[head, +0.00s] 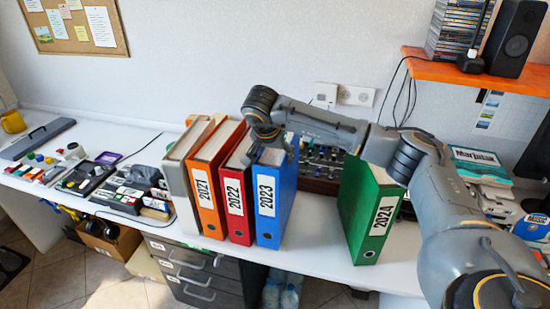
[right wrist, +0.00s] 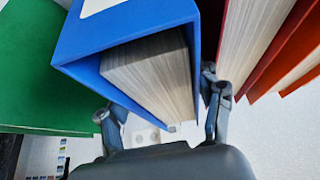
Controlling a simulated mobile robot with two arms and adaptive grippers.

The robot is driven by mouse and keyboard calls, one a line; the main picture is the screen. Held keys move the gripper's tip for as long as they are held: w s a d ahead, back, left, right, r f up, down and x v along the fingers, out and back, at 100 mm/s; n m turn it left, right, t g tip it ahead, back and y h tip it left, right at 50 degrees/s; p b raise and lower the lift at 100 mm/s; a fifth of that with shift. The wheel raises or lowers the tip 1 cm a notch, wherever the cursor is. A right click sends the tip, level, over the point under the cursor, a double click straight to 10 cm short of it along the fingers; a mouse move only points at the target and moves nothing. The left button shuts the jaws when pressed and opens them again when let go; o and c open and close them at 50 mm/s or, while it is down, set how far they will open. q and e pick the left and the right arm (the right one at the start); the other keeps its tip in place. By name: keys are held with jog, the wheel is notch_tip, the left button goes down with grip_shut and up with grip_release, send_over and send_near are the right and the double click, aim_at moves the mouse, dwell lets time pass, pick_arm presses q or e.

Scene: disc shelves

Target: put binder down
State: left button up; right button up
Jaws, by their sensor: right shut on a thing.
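The blue binder (head: 268,207), labelled 2023, stands upright beside the red binder (head: 237,205), labelled 2022. Its lower front edge is about level with the red one's, at the desk's front. Whether its base touches the desk, I cannot tell for sure. My left gripper is not in view.
An orange binder (head: 207,208) labelled 2021 and a grey one (head: 181,190) stand left of the red. The green binder (head: 368,215), labelled 2024, stands to the right, with bare desk (head: 315,235) between it and the blue. An orange shelf (head: 450,70) juts out upper right.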

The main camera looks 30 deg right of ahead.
jog(key=shift+f, duration=0.8)
jog(key=o, duration=1.5)
jog(key=shift+f, duration=0.2)
jog(key=shift+o, duration=0.2)
jog(key=shift+s, duration=0.1)
